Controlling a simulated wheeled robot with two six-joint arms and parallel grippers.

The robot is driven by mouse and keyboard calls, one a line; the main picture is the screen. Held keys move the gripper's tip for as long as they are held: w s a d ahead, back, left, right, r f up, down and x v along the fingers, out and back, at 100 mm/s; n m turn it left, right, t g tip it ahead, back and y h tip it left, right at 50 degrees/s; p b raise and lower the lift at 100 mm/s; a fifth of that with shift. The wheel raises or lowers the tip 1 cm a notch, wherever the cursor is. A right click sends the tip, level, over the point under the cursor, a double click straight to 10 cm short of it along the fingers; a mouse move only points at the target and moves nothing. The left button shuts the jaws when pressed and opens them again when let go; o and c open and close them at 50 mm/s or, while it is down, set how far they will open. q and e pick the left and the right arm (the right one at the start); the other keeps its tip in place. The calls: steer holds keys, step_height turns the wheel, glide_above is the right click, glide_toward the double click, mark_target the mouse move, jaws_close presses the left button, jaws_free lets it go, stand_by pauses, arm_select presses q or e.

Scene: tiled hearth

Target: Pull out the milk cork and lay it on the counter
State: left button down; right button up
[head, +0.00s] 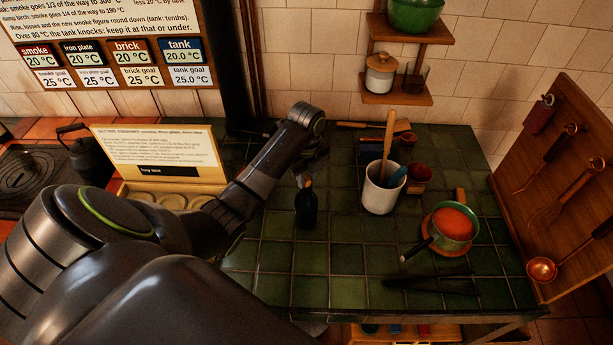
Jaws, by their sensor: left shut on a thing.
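A dark bottle (307,210) stands upright on the green tiled counter (345,255). A small orange-brown cork (308,184) shows at its top. My left gripper (304,175) reaches down from above to the bottle's top and is shut on the cork. The fingers are dark and small here, so their exact grip is hard to see. I cannot tell whether the cork is still seated in the neck. My right gripper does not show.
Right of the bottle stand a white crock (381,193) with utensils and a green pan (455,228) of orange contents. Dark tongs (435,284) lie near the front edge. A notice board (158,155) stands behind my left arm. Tiles before the bottle are clear.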

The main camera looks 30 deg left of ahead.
arm_select(q)
steer(key=shift+r, duration=0.25)
stand_by(0.3)
steer(key=shift+r, duration=0.15)
steer(key=shift+r, duration=0.85)
